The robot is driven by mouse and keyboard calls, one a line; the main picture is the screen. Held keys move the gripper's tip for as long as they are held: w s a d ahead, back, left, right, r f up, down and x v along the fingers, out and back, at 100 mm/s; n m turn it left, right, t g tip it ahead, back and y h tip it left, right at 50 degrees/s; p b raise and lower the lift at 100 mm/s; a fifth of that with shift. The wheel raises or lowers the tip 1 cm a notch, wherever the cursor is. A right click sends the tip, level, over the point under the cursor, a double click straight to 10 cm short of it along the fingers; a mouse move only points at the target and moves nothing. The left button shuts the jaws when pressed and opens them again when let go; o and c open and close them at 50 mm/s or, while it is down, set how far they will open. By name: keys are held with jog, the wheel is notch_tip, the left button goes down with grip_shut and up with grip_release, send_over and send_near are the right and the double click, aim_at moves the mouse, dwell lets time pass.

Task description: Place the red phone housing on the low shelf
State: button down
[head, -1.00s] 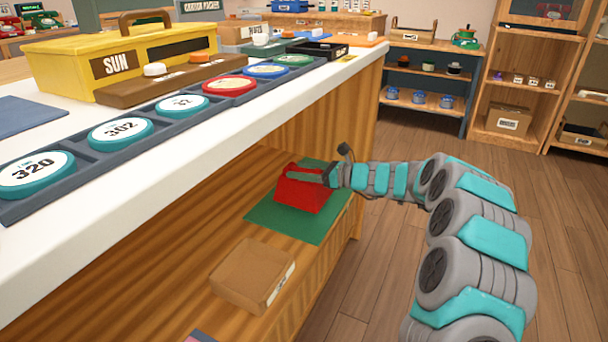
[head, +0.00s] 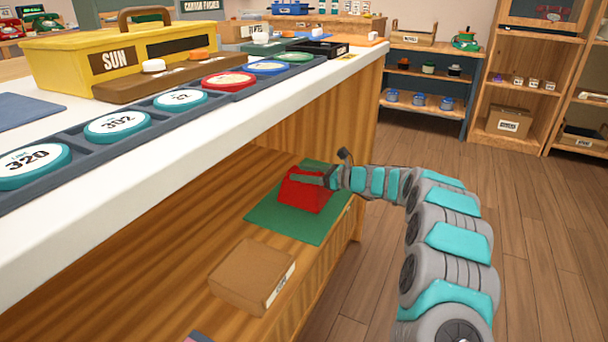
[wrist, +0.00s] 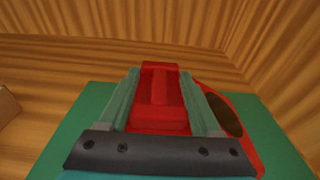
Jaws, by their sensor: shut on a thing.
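The red phone housing (head: 303,193) is at the green mat (head: 268,217) on the low wooden shelf (head: 200,235) under the white counter. My gripper (head: 312,179) reaches in from the right and is shut on the housing. In the wrist view the two fingers of my gripper (wrist: 160,106) lie on either side of the upper part of the red housing (wrist: 160,118), with the green mat (wrist: 75,125) around it. The housing's underside is hidden, so I cannot tell whether it touches the mat.
A brown cardboard box (head: 252,275) sits on the shelf in front of the mat. The white counter top (head: 170,135) overhangs the shelf and carries a dial tray (head: 60,190) and a yellow SUN box (head: 110,60). Wooden floor (head: 520,230) is clear at right.

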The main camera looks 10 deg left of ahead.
jog(key=shift+f, duration=0.1)
jog(key=shift+c, duration=0.4)
grip_release()
